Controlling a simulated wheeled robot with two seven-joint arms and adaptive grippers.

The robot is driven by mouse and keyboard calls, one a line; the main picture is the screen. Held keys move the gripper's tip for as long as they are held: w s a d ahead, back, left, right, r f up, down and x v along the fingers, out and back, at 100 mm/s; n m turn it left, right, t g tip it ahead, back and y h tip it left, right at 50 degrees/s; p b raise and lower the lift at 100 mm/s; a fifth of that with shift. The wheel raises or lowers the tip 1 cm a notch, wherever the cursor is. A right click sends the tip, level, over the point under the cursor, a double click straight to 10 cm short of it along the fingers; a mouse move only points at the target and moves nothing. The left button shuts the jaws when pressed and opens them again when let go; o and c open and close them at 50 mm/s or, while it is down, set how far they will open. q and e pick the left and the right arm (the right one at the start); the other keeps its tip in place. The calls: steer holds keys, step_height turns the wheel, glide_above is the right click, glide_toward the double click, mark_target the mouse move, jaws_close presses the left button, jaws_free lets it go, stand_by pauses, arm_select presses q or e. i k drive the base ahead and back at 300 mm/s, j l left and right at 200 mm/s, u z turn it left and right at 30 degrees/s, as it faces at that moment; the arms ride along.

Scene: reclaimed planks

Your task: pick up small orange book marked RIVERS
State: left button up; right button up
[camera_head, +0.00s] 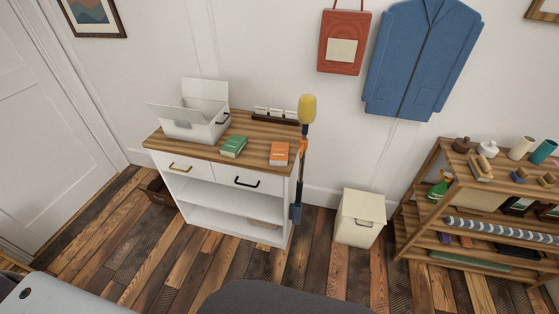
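A small orange book (279,154) lies flat on the wooden top of a white cabinet (228,192), near its right end. Its cover has pale marks too small to read. A green book (233,146) lies to its left, with a gap between them. Neither of my grippers shows in the head view.
A white open-lidded box (196,122) stands on the cabinet's left end, and a dark rack (275,116) is behind the books. A yellow-headed duster (307,110) stands at the right end. A cream bin (360,217) and a wooden shelf (445,222) are farther right. Plank floor lies in front.

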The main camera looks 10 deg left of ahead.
mark_target(278, 156)
steer(key=k+l+u, duration=0.15)
steer(key=l, duration=0.2)
steer(key=k+l+u, duration=0.15)
steer(key=l, duration=0.2)
steer(key=k+l+u, duration=0.15)
steer(key=l, duration=0.2)
steer(key=k+l+u, duration=0.15)
steer(key=l, duration=0.15)
